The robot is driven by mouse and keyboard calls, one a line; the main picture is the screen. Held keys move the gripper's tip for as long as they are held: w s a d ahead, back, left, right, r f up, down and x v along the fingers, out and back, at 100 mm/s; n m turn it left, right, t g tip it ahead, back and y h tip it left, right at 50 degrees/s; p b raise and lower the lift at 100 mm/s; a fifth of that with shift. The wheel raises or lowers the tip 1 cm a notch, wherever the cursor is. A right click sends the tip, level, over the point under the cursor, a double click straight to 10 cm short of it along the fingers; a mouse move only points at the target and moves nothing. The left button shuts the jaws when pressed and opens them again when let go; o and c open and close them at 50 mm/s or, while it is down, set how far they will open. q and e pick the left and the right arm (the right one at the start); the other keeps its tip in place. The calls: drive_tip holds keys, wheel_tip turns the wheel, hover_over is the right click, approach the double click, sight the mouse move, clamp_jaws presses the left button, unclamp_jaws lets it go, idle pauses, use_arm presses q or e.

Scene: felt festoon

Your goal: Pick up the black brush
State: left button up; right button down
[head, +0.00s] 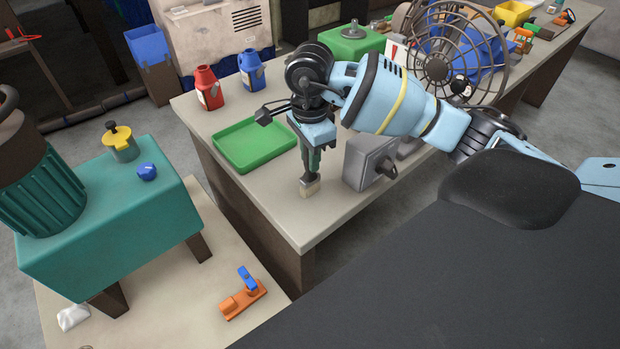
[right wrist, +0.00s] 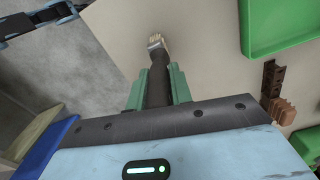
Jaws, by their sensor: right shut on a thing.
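The black brush (head: 309,188) points down from my right gripper (head: 312,158), with its pale bristles lowest, over the front part of the workbench. In the right wrist view, the brush's dark handle (right wrist: 158,74) lies between the green fingers of the right gripper (right wrist: 159,90), which are shut on it. Its metal band and pale bristles stick out past the fingertips. The upper handle is hidden by the gripper. I cannot tell whether the bristles touch the bench top. My left gripper is not in the head view.
A green tray (head: 254,144) lies left of the gripper on the workbench (head: 290,222). A grey metal box (head: 369,162) stands close on the right. Red (head: 208,88) and blue (head: 251,70) bottles and a caged fan (head: 452,60) are farther back. The bench's front corner is clear.

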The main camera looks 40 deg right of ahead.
drive_tip(key=shift+r, duration=0.15)
drive_tip(key=shift+r, duration=0.55)
wheel_tip(320, 180, up, 2)
drive_tip(key=shift+r, duration=0.2)
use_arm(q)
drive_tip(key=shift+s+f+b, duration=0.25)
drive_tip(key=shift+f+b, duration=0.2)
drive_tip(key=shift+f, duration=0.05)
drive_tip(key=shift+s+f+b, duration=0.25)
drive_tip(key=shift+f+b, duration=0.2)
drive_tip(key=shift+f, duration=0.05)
use_arm(e)
drive_tip(key=s+d+r, duration=0.1)
drive_tip(key=s, duration=1.5)
drive_tip(key=shift+d, duration=0.25)
drive_tip(key=shift+r, duration=0.1)
